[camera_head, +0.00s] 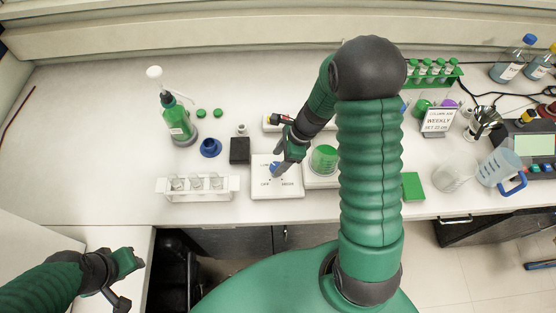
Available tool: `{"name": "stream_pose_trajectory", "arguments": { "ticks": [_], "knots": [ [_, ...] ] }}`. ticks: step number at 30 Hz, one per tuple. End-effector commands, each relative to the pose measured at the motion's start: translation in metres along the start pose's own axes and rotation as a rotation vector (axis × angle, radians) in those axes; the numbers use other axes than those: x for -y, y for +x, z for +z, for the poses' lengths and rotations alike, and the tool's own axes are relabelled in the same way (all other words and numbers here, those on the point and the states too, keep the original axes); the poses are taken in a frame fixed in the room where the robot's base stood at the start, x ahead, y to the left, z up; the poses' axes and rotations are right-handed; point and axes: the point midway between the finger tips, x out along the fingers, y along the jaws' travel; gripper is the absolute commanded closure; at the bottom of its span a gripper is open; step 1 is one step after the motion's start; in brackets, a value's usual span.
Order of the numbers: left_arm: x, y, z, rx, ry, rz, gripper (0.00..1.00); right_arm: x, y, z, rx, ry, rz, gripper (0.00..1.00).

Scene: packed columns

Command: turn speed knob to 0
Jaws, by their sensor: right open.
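A black block (239,151) and a white rack of small glass cups (197,188) stand left of the box. A green-filled beaker (323,158) stands close at its right. A green bottle (176,123) stands further left. The bench's far left is clear.

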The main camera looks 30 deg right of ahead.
Motion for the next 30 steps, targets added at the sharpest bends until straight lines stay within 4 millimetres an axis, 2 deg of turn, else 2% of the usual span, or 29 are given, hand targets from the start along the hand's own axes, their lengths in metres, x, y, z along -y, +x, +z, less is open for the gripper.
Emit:
{"name": "stream_pose_trajectory", "arguments": {
  "ticks": [3, 11, 14, 24, 30],
  "knots": [
    [0.0000, 0.0003, 0.0003, 0.000, 0.000, 0.000, 0.64, -0.0018, 0.0096, 0.0000, -0.002, 0.000, -0.006, 0.45],
    [0.0002, 0.0002, 0.0006, 0.000, -0.001, 0.000, 0.64, -0.0002, 0.0135, 0.0006, -0.003, -0.001, -0.004, 0.45],
    [0.0003, 0.0002, 0.0005, 0.000, -0.001, 0.000, 0.64, 0.0009, 0.0137, -0.0006, -0.002, 0.000, -0.003, 0.55],
    [0.0001, 0.0002, 0.0004, 0.000, 0.000, 0.000, 0.64, 0.0009, 0.0120, -0.0019, -0.003, 0.001, -0.007, 1.00],
    [0.0002, 0.0000, 0.0004, 0.000, 0.000, 0.000, 0.64, 0.0016, 0.0112, -0.0027, -0.005, 0.001, -0.009, 1.00]
  ]
}}
